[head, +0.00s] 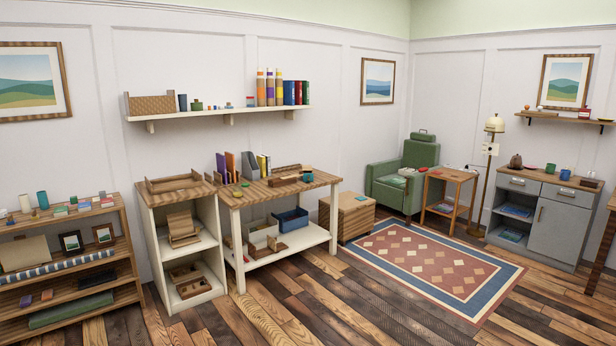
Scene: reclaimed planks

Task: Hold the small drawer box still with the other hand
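Neither of my grippers is in the head view. I cannot make out for certain which thing is the small drawer box. A low brown wooden piece (285,181) lies on top of the white-framed worktable (240,202), near the middle of the room, and may be it. It is too small to tell whether it has a drawer or how that stands. A blue cup-like thing (308,177) is beside it at the right.
A white shelf unit (148,230) adjoins the worktable at left. A low bookcase (128,245) stands far left. A wooden chest (350,215), green armchair (388,187), side table (465,180) and grey cabinet (558,225) stand right. The patterned rug (400,240) and plank floor before them are clear.

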